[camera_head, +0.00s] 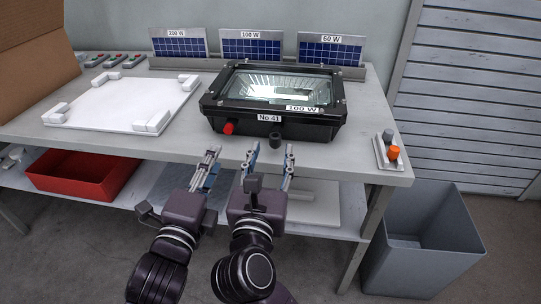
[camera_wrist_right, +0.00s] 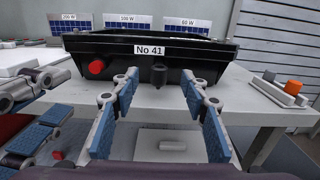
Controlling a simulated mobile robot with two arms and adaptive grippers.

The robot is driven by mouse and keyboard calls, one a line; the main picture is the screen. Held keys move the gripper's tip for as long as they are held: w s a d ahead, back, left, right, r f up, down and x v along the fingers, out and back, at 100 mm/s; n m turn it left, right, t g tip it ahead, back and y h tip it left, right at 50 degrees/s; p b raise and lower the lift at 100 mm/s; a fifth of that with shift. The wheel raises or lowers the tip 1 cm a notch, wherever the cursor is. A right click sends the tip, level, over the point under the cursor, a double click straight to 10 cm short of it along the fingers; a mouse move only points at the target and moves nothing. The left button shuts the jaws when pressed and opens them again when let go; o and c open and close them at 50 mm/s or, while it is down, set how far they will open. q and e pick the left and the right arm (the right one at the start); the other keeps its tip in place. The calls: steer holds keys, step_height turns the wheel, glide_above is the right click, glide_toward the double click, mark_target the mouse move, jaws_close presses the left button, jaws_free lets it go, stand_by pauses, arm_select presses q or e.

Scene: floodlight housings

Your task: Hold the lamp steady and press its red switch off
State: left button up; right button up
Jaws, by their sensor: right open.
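The lamp (camera_head: 262,125) is a black floodlight housing with a glass front facing up, labelled "No 41" and "100 W". It sits near the table's front edge. Its red switch (camera_head: 229,128) sticks out of the front face at left; it also shows in the right wrist view (camera_wrist_right: 96,67). A black knob (camera_head: 275,140) sticks out right of the label. My right gripper (camera_head: 270,156) is open and empty in front of the lamp, its fingers spread either side of the knob's line, apart from it. My left gripper (camera_head: 212,160) is open and empty, below and left of the red switch.
A white tray (camera_head: 122,105) with corner blocks lies left of the lamp. Solar panels (camera_head: 251,47) stand behind it. A small plate with an orange button (camera_head: 393,152) is at the right edge. A red bin (camera_head: 75,180) is on the shelf below; a grey bin (camera_head: 425,245) stands right.

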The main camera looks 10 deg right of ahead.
mark_target(274, 141)
steer(key=shift+w+f, duration=0.1)
steer(key=shift+w, duration=0.15)
steer(key=x, duration=0.7)
steer(key=shift+w+d+f, duration=0.1)
steer(key=shift+w, duration=0.1)
steer(key=shift+c, duration=0.5)
jaws_close()
steer(key=shift+c, duration=1.1)
jaws_free()
jaws_close()
